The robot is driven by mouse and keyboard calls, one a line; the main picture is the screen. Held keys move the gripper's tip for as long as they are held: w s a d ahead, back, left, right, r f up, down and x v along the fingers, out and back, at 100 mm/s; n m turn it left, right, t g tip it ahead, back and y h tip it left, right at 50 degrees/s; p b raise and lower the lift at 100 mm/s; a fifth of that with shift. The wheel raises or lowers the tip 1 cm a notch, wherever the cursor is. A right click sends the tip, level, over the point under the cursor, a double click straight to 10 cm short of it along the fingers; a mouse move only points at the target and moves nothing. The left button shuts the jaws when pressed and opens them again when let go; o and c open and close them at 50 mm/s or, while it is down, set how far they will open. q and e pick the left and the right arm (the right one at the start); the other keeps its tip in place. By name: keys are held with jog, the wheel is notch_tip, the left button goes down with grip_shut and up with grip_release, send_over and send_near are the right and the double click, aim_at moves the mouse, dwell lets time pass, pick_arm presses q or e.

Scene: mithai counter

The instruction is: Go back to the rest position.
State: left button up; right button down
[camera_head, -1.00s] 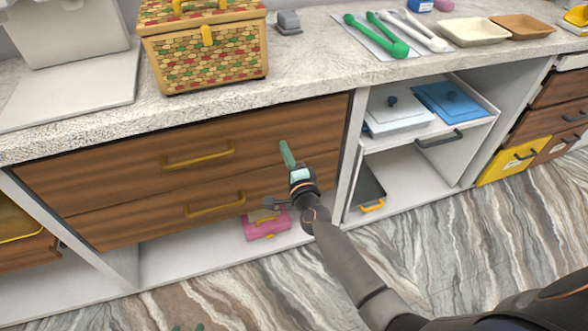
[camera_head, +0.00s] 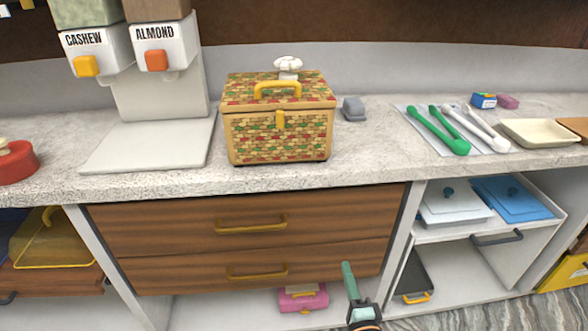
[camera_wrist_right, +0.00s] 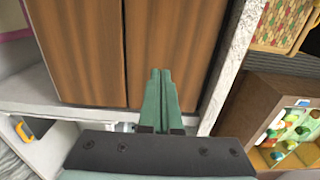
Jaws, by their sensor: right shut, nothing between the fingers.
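My right gripper (camera_head: 347,270) shows at the bottom of the head view, its green fingers pointing up in front of the lower wooden drawer (camera_head: 190,273). In the right wrist view the two green fingers (camera_wrist_right: 157,75) are together with nothing between them, and wooden drawer fronts (camera_wrist_right: 75,50) are behind them. Both drawers are closed, including the upper drawer (camera_head: 160,226). My left gripper is in neither view.
A woven basket (camera_head: 277,138) with a yellow handle stands on the counter (camera_head: 365,165), beside the cashew and almond dispenser (camera_head: 160,100). Green tongs (camera_head: 440,132) lie at the right. A pink case (camera_head: 302,298) and an open shelf with lidded trays (camera_head: 450,205) are below.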

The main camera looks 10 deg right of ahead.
jog(key=s+a+f+n+g+y, duration=0.2)
jog(key=s+f+n+g, duration=0.3)
jog(key=s+n, duration=0.5)
jog(key=s+a+f+n+g+y, duration=0.2)
jog(key=s+f+n+g, duration=0.25)
jog(key=s+n, duration=0.55)
pick_arm(q)
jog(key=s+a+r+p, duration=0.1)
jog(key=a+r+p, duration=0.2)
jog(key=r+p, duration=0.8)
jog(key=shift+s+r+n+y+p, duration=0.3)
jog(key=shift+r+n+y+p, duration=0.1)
jog(key=shift+p, duration=2)
pick_arm(e)
notch_tip(320, 180, up, 11)
jog(key=d+h, duration=0.1)
jog(key=d, duration=0.1)
jog(key=shift+w+d+t, duration=0.15)
jog(key=shift+w+t, duration=0.15)
jog(key=shift+t, duration=0.15)
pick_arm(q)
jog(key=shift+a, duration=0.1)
